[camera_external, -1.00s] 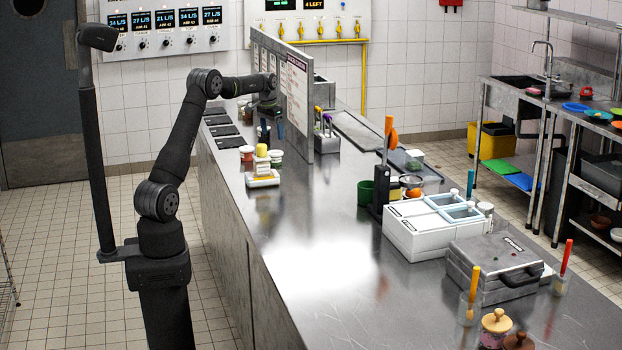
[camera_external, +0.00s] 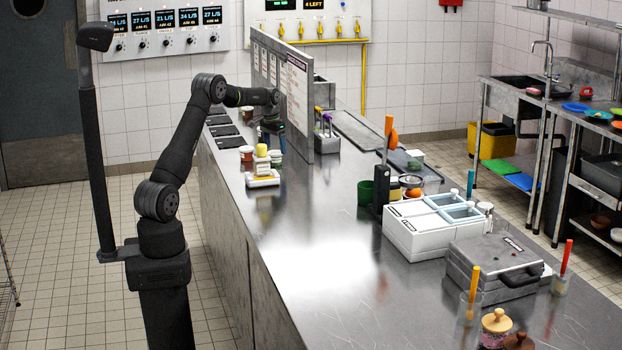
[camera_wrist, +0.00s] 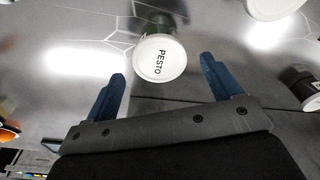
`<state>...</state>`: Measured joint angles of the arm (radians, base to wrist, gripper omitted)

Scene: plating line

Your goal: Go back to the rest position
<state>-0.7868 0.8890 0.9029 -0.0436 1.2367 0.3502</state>
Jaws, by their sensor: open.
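My gripper (camera_wrist: 163,85) is open in the wrist view, with its two blue fingers well apart. A round white lid marked PESTO (camera_wrist: 158,60) shows just beyond the gap between the fingertips. Nothing is visibly held. In the external view my gripper (camera_external: 273,140) hangs low over the counter, beside the board with the posted sheets. It is small and dark there, close to several small tubs (camera_external: 247,153).
The steel counter (camera_external: 310,235) has a clear middle. The upright board (camera_external: 298,105) stands right beside my wrist. A stack with a yellow block (camera_external: 261,166) sits in front. White bins (camera_external: 420,230) and a grey press (camera_external: 495,265) stand farther right.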

